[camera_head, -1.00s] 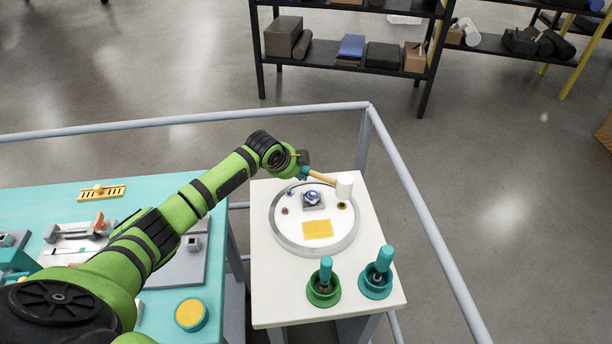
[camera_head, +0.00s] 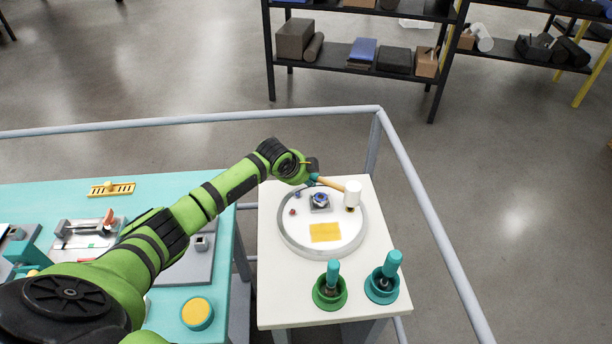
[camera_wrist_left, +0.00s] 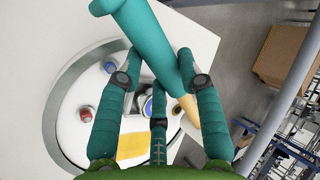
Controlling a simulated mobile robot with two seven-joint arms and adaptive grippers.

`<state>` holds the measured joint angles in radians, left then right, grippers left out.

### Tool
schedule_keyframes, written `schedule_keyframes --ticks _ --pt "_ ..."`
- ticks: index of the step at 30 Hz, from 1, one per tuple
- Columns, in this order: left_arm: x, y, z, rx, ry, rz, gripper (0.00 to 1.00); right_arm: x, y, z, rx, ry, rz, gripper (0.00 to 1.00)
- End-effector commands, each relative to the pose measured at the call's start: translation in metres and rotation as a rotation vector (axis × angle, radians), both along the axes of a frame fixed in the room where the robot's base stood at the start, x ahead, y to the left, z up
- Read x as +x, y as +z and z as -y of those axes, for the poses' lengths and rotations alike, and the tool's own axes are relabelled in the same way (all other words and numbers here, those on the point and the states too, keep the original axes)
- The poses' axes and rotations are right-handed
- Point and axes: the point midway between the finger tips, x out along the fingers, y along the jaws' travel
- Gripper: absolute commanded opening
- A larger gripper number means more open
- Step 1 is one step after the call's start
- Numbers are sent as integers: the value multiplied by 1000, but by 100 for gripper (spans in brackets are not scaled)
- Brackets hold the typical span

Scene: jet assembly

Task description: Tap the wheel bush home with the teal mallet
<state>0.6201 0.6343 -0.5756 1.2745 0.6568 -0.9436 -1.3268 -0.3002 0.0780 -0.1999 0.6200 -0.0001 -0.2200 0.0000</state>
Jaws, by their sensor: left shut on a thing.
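My left gripper (camera_head: 311,170) is shut on the teal grip of the mallet (camera_head: 331,183). The mallet has a tan shaft and a white head, which hangs at the right side of the round tray (camera_head: 287,238). In the left wrist view the teal grip (camera_wrist_left: 150,38) lies slantwise between my fingers (camera_wrist_left: 158,65). A blue-and-silver round part, perhaps the wheel bush (camera_head: 320,198), sits on a small grey block in the tray, left of the mallet head. My fingers partly hide it in the wrist view (camera_wrist_left: 145,103). My right gripper is not in view.
The tray also holds a yellow pad (camera_head: 325,233), a red piece (camera_head: 292,212) and a dark-and-yellow ring (camera_head: 350,209). A green cup (camera_head: 329,297) and a teal cup (camera_head: 382,289) with upright handles stand in front. A grey rail (camera_head: 430,215) runs behind and right.

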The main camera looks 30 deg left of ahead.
Motion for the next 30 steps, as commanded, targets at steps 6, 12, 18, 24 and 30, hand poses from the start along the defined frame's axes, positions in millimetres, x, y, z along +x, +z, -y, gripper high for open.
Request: schedule_keyframes --ticks 6,12,18,24,30 --pt "1 14 1 -3 0 5 0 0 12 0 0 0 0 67" --pt "1 13 0 -3 0 6 0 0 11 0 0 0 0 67" --pt "2 21 0 -3 0 7 0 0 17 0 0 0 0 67" --pt "2 41 0 -3 0 7 0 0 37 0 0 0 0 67" --pt "2 55 0 -4 1 7 0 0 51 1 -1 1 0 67"
